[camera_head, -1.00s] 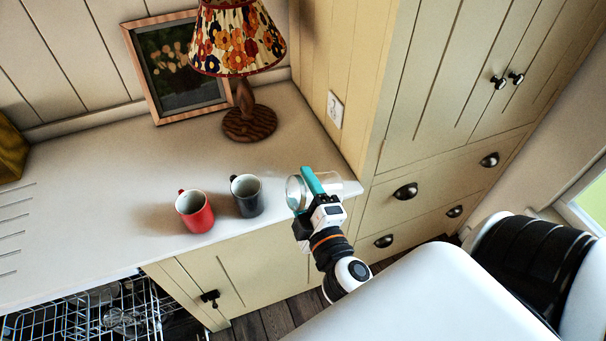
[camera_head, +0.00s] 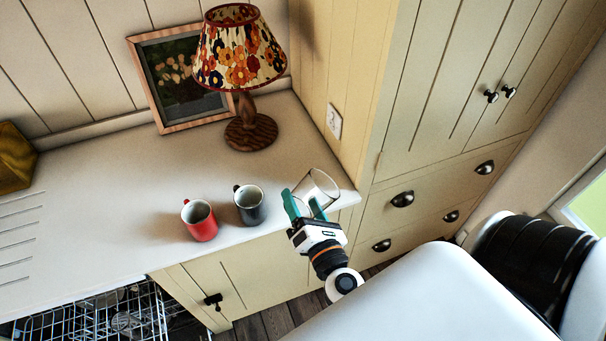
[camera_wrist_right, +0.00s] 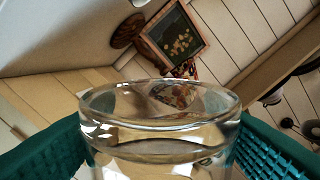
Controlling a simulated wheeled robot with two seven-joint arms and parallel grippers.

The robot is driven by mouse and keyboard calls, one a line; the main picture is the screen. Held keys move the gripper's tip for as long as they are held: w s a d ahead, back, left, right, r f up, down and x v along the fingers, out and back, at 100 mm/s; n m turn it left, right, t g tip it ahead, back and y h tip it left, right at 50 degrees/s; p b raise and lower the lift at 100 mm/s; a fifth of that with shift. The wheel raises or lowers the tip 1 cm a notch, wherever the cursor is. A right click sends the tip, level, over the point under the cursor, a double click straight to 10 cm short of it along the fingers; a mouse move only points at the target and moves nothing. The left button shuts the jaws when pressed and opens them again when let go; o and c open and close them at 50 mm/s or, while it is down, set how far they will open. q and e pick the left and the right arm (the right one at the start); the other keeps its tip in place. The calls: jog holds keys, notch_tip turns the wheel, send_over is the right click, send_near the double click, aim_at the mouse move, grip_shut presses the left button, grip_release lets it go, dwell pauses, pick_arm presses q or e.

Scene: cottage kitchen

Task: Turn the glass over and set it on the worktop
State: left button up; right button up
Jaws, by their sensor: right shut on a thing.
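A clear glass (camera_head: 322,184) is held above the front right part of the worktop (camera_head: 120,205). It is tilted, with one round end facing up and toward the head camera. My right gripper (camera_head: 304,199) is shut on the glass, one teal finger on each side. In the right wrist view the glass (camera_wrist_right: 160,125) stands between the two teal fingers, its thick round edge toward the top of the picture. I cannot tell for sure whether that edge is the mouth or the base. My left gripper is not in view.
A dark mug (camera_head: 249,205) and a red mug (camera_head: 201,222) stand left of the glass. A lamp (camera_head: 250,130) and a framed picture (camera_head: 182,85) are behind. The tall cupboard (camera_head: 420,100) bounds the right side. An open dishwasher rack (camera_head: 90,320) is below left.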

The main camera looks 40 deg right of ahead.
jog(key=shift+a+r+n+p, duration=0.1)
jog(key=shift+r+n+p, duration=0.1)
jog(key=shift+n+p, duration=0.5)
jog(key=n, duration=0.3)
jog(key=shift+f+n, duration=0.2)
jog(key=shift+n, duration=1.1)
jog(key=shift+n, duration=0.7)
